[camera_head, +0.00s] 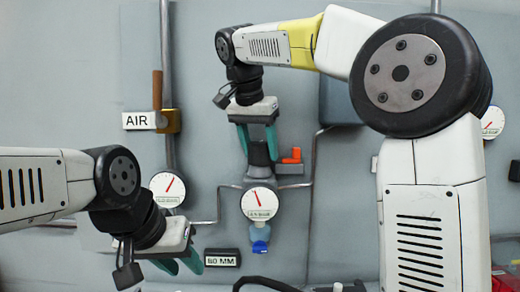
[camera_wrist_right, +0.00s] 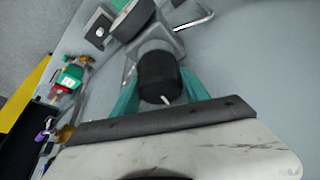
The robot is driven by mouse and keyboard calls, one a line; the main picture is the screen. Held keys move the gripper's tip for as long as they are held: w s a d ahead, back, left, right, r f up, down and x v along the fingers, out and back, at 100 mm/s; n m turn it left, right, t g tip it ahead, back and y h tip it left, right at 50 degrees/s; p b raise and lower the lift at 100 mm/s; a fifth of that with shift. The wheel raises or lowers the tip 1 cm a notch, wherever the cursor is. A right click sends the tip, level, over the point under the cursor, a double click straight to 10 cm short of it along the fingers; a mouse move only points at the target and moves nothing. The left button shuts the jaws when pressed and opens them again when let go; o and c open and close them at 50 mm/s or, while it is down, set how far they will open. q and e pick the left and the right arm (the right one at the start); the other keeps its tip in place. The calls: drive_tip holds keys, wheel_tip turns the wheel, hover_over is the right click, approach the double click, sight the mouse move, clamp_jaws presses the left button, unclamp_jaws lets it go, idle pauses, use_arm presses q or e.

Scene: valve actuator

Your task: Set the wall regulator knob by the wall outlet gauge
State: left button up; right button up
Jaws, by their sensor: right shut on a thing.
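The dark regulator knob (camera_head: 258,153) sits on top of the wall regulator. My right gripper (camera_head: 258,147) comes down from above, shut on the knob with a teal finger on each side. The right wrist view shows the black knob (camera_wrist_right: 159,78) between the fingers of my right gripper (camera_wrist_right: 160,88), with a small white mark on it. A round white gauge (camera_head: 259,204) is on the regulator below the knob; its red needle points up and slightly left. My left gripper (camera_head: 181,265) is low at the left, its teal fingers apart and empty.
Another gauge (camera_head: 167,189) stands left on the pipe, below the AIR sign (camera_head: 138,121) and a brass valve (camera_head: 170,121). An orange-handled part (camera_head: 291,156) is close right of the knob. A blue-ended bowl (camera_head: 260,238) hangs below the regulator. A MM plate (camera_head: 222,258) is near my left gripper.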

sight(253, 144)
drive_tip(key=shift+m, duration=0.6)
drive_tip(key=o, duration=1.1)
drive_tip(key=v, duration=0.8)
drive_tip(key=shift+w+a, duration=0.1)
